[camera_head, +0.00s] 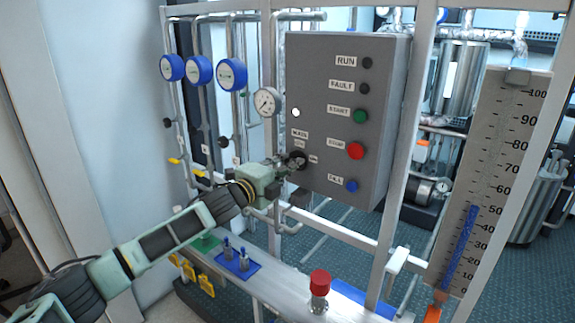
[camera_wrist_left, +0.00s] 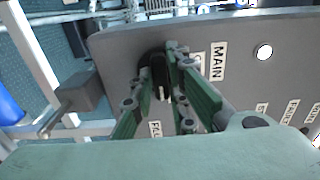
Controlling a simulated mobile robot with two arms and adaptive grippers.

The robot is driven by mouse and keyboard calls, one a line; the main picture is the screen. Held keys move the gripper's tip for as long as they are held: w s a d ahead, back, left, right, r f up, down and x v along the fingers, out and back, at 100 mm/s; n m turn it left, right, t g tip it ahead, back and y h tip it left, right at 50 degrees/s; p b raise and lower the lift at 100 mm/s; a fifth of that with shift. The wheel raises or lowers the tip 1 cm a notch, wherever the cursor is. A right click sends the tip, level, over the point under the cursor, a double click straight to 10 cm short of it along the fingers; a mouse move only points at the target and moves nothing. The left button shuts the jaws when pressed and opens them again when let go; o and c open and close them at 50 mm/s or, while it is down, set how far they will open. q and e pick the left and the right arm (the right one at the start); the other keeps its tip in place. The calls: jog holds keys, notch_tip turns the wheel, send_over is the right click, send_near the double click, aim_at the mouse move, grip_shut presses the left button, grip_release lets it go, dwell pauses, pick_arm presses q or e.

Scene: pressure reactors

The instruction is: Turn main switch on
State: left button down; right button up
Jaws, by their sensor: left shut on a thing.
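The main switch (camera_wrist_left: 158,70) is a black rotary knob with a pale pointer mark, set in the grey control box (camera_head: 318,75). In the wrist view it sits beside the MAIN label (camera_wrist_left: 217,60). My left gripper (camera_head: 291,164) is at the lower left of the box front, with its green fingers (camera_wrist_left: 160,78) on either side of the knob and shut on it. In the head view the gripper partly hides the switch (camera_head: 298,158). A white lamp (camera_head: 296,112) above it looks bright. My right gripper is not in view.
The box also carries a green button (camera_head: 360,116), a red button (camera_head: 356,151) and a blue button (camera_head: 351,186). A pressure gauge (camera_head: 267,102) and a metal frame post (camera_head: 268,60) stand close by. Below is a bench rail with a red-capped fitting (camera_head: 319,284).

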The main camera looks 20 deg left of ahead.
pick_arm(q)
jog(key=shift+f, duration=0.15)
jog(key=c, duration=1.7)
grip_release()
jog(key=shift+s, duration=0.1)
jog(key=v, duration=1.2)
